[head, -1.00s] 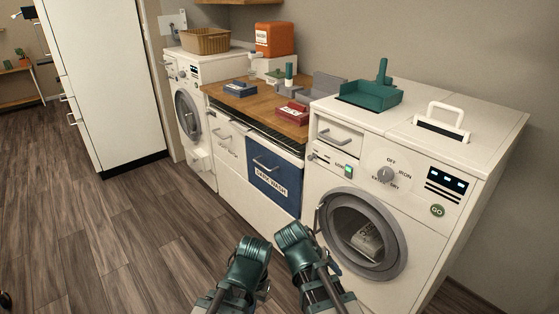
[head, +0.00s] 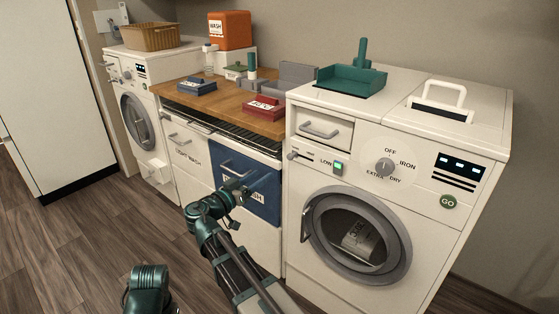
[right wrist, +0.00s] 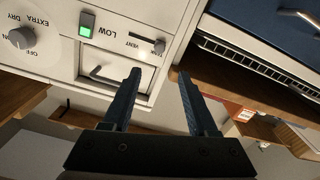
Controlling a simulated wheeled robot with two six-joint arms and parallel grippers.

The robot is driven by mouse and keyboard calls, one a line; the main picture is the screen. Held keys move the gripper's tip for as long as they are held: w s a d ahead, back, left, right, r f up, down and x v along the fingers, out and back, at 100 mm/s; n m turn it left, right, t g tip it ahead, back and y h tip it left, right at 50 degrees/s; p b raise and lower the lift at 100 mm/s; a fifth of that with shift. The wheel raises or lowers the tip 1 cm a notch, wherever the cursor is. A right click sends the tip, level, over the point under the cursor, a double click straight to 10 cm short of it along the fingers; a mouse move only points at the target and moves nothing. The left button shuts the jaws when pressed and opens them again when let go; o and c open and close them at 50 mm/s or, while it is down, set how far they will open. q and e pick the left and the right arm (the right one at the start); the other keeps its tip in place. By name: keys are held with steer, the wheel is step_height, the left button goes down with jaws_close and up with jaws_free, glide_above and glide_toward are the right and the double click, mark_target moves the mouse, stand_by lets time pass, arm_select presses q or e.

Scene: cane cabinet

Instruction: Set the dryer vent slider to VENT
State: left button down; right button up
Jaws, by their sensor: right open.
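The dryer (head: 330,262) stands at the right with a round glass door. Its small vent slider (head: 293,155) is on the upper left of the front, below the drawer. In the right wrist view, upside down, the slider knob (right wrist: 160,46) sits at the slot end farther from the green LOW switch; a VENT label (right wrist: 136,45) is nearer that switch. My right gripper (head: 240,188) is open and empty before the blue drawer, left of the dryer; its fingers (right wrist: 158,80) are apart from the slider. My left arm's end (head: 148,288) is low; its fingers cannot be made out.
The dryer has a drawer with a handle (head: 320,131), a round dial (head: 384,166) and a GO button (head: 448,202). The blue drawer (head: 250,190) and wooden counter (head: 225,98) are left of it. Open floor (head: 90,225) lies at the left.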

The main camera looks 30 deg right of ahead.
mark_target(289, 158)
steer(key=x, duration=1.3)
steer(key=shift+d, duration=0.1)
steer(key=shift+s, duration=0.1)
jaws_close()
stand_by(0.9)
